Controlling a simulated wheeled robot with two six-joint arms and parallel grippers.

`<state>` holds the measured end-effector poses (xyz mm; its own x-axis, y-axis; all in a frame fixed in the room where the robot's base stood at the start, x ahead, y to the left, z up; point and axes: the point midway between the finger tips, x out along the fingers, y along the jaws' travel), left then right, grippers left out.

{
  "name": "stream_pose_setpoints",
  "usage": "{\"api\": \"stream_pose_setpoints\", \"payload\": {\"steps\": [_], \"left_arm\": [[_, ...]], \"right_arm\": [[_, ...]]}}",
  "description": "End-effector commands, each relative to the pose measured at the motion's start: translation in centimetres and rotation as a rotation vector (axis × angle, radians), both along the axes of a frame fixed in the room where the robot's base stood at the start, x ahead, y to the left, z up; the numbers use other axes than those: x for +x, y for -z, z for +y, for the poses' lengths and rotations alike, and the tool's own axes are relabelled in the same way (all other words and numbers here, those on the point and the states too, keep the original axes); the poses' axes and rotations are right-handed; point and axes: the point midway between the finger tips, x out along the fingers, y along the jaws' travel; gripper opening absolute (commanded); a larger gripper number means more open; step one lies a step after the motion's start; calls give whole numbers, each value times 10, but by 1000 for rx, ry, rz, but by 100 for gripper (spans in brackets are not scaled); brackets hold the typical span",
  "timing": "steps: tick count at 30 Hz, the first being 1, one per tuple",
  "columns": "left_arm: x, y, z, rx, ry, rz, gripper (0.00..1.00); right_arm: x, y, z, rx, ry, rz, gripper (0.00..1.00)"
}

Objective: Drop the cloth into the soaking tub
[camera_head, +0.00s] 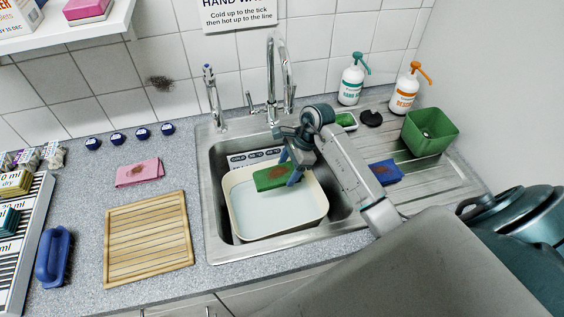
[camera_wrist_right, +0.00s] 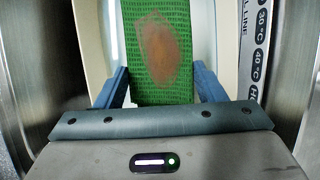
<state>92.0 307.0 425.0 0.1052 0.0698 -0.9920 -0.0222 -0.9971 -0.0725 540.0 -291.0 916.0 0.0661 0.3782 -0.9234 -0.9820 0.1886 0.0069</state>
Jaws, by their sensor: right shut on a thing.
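A green cloth (camera_head: 272,177) with a reddish-brown stain is held over the back part of the soaking tub, a cream tub (camera_head: 242,238) with pale liquid, standing in the sink. My right gripper (camera_head: 293,172) is shut on the cloth at its right side. In the right wrist view the cloth (camera_wrist_right: 160,45) hangs between the two blue fingers. The gap between cloth and liquid cannot be judged. My left gripper is not in view.
The steel sink (camera_head: 213,235) surrounds the tub, with a tall tap (camera_head: 271,75) behind. A pink cloth (camera_head: 139,172) and slatted wooden board (camera_head: 148,240) lie left. A blue cloth (camera_head: 386,172), green bin (camera_head: 430,131) and pump bottles (camera_head: 352,80) are on the right.

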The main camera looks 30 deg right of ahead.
Motion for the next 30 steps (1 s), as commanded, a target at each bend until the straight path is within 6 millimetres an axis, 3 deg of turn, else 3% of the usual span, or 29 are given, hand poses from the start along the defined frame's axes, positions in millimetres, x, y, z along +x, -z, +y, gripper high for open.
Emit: {"api": "stream_pose_setpoints", "payload": {"steps": [11, 21, 30], "left_arm": [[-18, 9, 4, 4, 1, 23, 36], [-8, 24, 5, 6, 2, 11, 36], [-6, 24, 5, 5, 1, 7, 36]], "right_arm": [[-1, 30, 0, -3, 1, 2, 42], [-1, 68, 0, -2, 0, 1, 42], [-1, 73, 0, -3, -1, -1, 42]]}}
